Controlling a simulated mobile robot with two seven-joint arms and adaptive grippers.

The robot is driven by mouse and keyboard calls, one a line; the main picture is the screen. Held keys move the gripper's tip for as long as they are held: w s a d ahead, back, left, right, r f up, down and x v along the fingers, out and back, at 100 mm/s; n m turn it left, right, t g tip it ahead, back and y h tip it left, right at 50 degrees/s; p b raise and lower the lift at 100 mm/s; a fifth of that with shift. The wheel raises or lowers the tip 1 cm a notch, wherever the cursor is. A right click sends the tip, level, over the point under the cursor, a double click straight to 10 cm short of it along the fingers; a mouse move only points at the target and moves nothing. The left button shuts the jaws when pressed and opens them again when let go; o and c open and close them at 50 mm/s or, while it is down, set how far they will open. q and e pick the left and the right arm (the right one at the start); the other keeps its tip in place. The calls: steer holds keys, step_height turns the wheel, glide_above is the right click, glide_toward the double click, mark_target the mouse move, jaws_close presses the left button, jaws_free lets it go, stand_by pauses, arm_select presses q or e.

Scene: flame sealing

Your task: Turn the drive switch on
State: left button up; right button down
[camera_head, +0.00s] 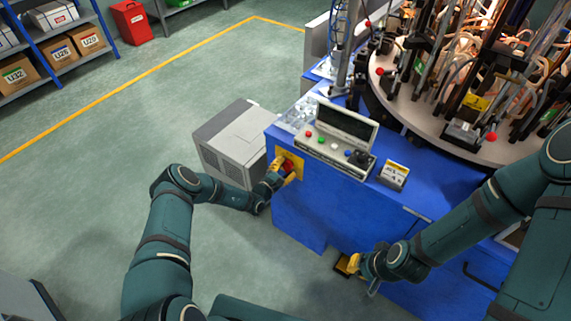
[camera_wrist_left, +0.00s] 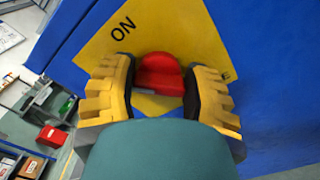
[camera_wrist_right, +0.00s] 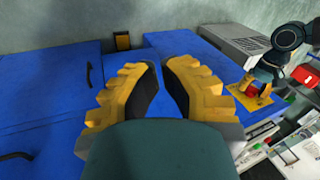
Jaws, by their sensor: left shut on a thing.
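The red drive switch knob (camera_wrist_left: 160,74) sits on a yellow plate (camera_wrist_left: 185,28) on the blue cabinet's side. An ON label shows at the plate's upper left; another label at its right edge is mostly hidden. My left gripper (camera_wrist_left: 158,82) is shut on the knob, one finger on each side. In the head view the left gripper (camera_head: 284,174) is at the yellow plate (camera_head: 296,160), partly covering it. My right gripper (camera_wrist_right: 162,75) is open with a gap between its fingers and empty. In the head view the right gripper (camera_head: 354,263) hangs low beside the cabinet front.
The blue cabinet (camera_head: 310,215) carries a control panel (camera_head: 333,155) with coloured buttons and a round machine table (camera_head: 415,115) behind. A grey box unit (camera_head: 225,145) stands on the floor left of it. A small yellow-and-black item (camera_wrist_right: 122,41) is near the cabinet. Floor at left is clear.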

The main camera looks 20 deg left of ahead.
arm_select(q)
steer(key=m+p, duration=0.3)
steer(key=m, duration=0.3)
steer(key=shift+d, duration=0.1)
steer(key=shift+f+m+p, duration=0.15)
steer(key=shift+m+p, duration=0.4)
steer(key=shift+m, duration=0.65)
steer(key=o, duration=1.2)
steer(key=v, duration=1.2)
